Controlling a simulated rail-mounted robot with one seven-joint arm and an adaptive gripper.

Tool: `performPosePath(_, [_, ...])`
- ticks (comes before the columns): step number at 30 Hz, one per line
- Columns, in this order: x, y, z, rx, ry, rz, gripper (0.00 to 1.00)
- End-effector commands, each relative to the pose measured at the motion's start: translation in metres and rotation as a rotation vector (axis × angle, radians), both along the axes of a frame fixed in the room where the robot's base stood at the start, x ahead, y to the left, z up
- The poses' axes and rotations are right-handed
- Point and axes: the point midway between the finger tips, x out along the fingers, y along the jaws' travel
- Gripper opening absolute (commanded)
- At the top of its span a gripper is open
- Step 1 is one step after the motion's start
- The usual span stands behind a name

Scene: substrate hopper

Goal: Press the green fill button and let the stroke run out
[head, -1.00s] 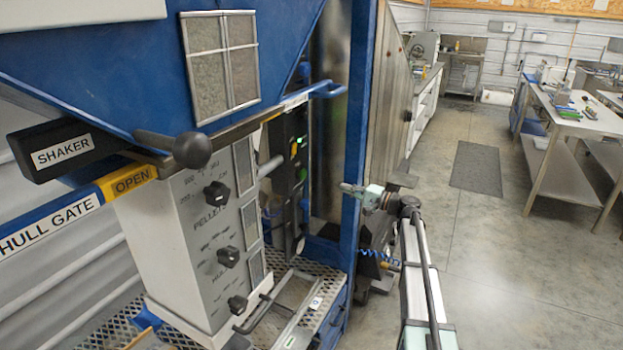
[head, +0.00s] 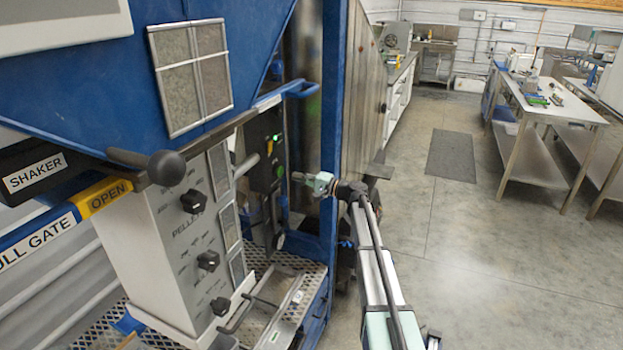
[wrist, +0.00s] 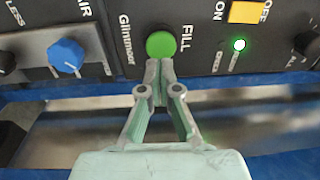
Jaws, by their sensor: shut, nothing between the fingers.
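The green fill button (wrist: 161,45) is round and sits on a dark control panel under the label FILL in the wrist view. My gripper (wrist: 160,66) is shut and empty, with its fingertips at the button's lower edge in the picture. Whether the tips touch the button or hover short of it I cannot tell. In the head view my gripper (head: 296,177) points left toward the dark panel (head: 265,150) on the blue frame. A small green spot (head: 279,137) shows on that panel.
A blue knob (wrist: 66,55), a yellow-orange switch (wrist: 247,12) and a lit green lamp (wrist: 239,44) share the panel. A blue frame post (head: 331,130) stands close to my gripper. Open floor (head: 470,240) lies to the right.

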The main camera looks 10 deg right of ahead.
Motion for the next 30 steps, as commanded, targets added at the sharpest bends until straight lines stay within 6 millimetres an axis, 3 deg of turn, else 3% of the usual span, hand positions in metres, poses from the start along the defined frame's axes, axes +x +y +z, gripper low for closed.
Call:
performPosePath(9, [0.024, 0.030, 0.003, 0.001, 0.001, 0.001, 0.00])
performPosePath(30, [0.035, 0.044, -0.002, -0.001, -0.002, 0.001, 0.00])
